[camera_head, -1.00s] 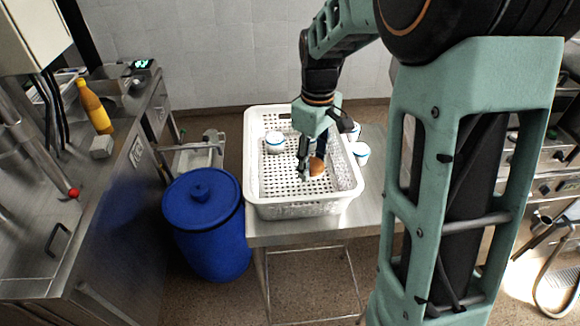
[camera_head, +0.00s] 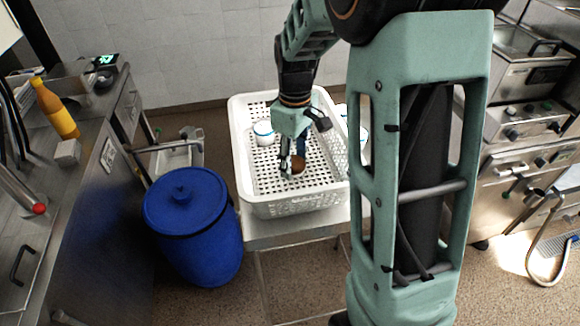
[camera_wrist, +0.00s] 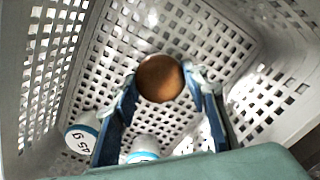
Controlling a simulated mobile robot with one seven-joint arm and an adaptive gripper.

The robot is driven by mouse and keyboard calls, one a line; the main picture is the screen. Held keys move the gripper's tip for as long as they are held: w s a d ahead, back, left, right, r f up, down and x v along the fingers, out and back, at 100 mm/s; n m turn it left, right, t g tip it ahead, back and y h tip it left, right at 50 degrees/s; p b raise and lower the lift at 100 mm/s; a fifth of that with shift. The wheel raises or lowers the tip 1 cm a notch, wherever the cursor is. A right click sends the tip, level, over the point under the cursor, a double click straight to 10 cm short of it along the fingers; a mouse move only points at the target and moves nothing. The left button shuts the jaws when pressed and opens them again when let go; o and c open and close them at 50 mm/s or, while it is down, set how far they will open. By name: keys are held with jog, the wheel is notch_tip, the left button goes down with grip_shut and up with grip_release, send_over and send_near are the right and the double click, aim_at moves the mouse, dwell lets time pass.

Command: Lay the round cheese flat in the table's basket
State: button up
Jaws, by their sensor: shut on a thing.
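The round cheese (camera_wrist: 160,78) is brown-orange and sits between the two fingertips of my gripper (camera_wrist: 164,84) in the wrist view. My gripper is shut on it, with one finger on each side. In the head view the cheese (camera_head: 298,164) shows low inside the white perforated basket (camera_head: 292,208), partly hidden by my gripper (camera_head: 291,166). The basket stands on the metal table (camera_head: 285,235). One round side of the cheese faces the wrist camera. I cannot tell whether it touches the basket floor.
A white tub with a blue band (camera_head: 264,134) stands in the basket, left of and behind my gripper. It also shows in the wrist view (camera_wrist: 80,137), beside another tub (camera_wrist: 143,150). A blue barrel (camera_head: 195,225) stands left of the table. The front basket floor is clear.

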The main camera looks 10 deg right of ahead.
aim_at(295, 162)
jog(key=shift+s+f, duration=0.1)
jog(key=shift+f, duration=0.6)
jog(key=shift+f+b, duration=0.25)
jog(key=shift+b, duration=0.05)
jog(key=o, duration=1.3)
jog(key=shift+c, duration=0.2)
jog(key=shift+r, duration=0.2)
notch_tip(295, 162, up, 12)
